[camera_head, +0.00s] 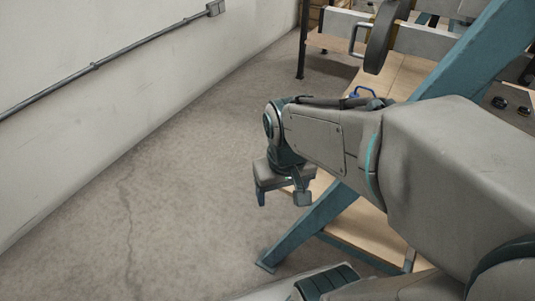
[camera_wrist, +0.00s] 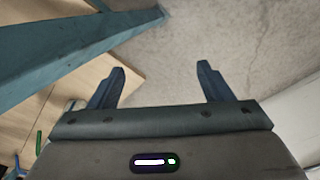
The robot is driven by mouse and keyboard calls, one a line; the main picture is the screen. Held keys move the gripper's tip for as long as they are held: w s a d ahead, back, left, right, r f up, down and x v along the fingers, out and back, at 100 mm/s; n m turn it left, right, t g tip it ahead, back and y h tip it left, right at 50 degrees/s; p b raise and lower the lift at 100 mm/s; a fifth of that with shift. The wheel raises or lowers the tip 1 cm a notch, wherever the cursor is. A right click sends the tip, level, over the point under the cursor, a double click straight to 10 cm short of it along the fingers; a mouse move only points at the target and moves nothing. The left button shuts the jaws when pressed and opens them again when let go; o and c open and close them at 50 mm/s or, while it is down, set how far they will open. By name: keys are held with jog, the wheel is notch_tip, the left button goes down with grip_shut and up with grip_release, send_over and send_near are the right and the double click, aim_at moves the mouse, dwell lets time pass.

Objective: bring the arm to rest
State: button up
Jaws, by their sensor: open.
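My gripper (camera_head: 281,196) hangs at the end of my bent arm near the middle of the head view, pointing down over the bare floor. In the wrist view its two dark fingers (camera_wrist: 163,88) stand wide apart with nothing between them but floor. The gripper is open and empty. My arm comes in from the right in the head view and hides part of the frame behind it.
A teal slanted beam (camera_head: 320,222) of a frame with wooden boards (camera_head: 358,238) stands close right of my gripper; the beam also shows at upper left in the wrist view (camera_wrist: 60,50). A white wall (camera_head: 110,80) with a conduit runs along the left. The floor (camera_head: 170,190) between is clear.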

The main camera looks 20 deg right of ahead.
notch_tip(320, 180, up, 35)
jog(key=t+p, duration=0.1)
jog(key=p, duration=3)
jog(key=shift+d+f+t+p, duration=0.15)
jog(key=shift+f+t+p, duration=0.05)
jog(key=shift+t+p, duration=0.1)
